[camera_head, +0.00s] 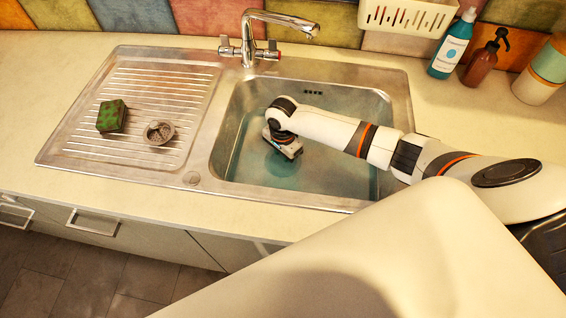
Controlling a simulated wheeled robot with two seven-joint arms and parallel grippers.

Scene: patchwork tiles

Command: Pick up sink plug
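My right arm comes in from the right and reaches over the sink basin (240,170), which holds bluish water. My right gripper (284,150) points down at the water near the middle of the basin. Its fingertips are not clear, so I cannot tell whether it is open, shut or holding something. I cannot make out a sink plug in the basin; the gripper and water hide the basin floor there. A round metal strainer-like piece (158,133) lies on the ribbed draining board (140,85). My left gripper is not in view.
A green and brown sponge (111,116) lies on the draining board. The tap (262,38) arches over the back of the basin. A blue bottle (452,45), a brown pump bottle (482,62) and a white basket (405,18) are at the back right. The left counter is clear.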

